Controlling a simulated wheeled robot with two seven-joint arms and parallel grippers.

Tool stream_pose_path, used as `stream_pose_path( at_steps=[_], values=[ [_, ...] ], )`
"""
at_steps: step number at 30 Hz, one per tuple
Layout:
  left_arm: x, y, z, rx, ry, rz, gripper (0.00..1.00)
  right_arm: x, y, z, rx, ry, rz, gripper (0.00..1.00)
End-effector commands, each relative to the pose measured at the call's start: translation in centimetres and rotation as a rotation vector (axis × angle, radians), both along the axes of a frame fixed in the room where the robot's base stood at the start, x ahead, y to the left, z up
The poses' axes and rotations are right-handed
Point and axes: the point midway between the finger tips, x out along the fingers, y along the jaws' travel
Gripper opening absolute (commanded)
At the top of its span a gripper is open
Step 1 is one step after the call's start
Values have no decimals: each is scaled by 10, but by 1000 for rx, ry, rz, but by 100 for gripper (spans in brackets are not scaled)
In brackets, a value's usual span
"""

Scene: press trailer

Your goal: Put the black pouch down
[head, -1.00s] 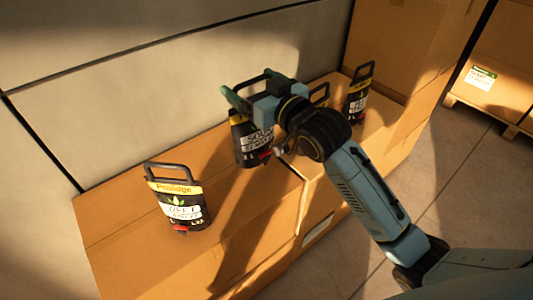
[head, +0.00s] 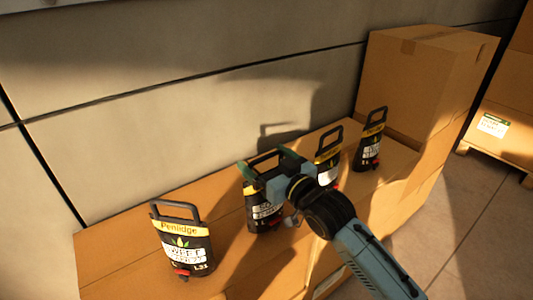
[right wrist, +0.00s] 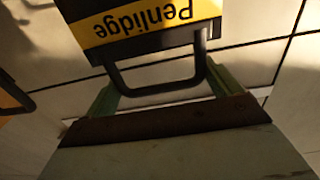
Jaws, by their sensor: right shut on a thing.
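The black pouch (head: 262,215) has a yellow band, a white label and a black loop handle. My right gripper (head: 267,166) is shut on its handle from above. The pouch hangs upright at the top of the cardboard boxes (head: 235,245); I cannot tell whether its base touches them. In the right wrist view the green fingers (right wrist: 164,90) sit at both sides of the handle, below the yellow band of the pouch (right wrist: 150,22). My left gripper is not in view.
Similar black pouches stand upright on the boxes: one at the front left (head: 182,248), one just right of my gripper (head: 328,160), and one farther right (head: 371,145). A taller box (head: 415,85) stands at the back right. A pale panelled wall (head: 200,100) runs behind.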

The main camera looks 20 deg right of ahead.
Motion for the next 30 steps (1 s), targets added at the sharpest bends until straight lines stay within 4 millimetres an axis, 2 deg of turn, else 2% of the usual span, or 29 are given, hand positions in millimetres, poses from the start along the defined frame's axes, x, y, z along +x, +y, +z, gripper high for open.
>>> stream_pose_path(
  at_steps=[4,16,17,19,27,30],
  values=[
    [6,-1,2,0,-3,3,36,0,0,-3,3,-13,1,19],
    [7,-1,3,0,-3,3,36,0,0,-6,3,-12,1,19],
    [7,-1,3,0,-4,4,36,0,0,-10,0,0,0,93],
    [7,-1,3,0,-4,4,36,0,0,-10,0,0,0,100],
    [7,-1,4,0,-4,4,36,0,0,-7,1,-2,0,100],
    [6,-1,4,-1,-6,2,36,-8,-3,-7,0,1,0,100]
  ],
)
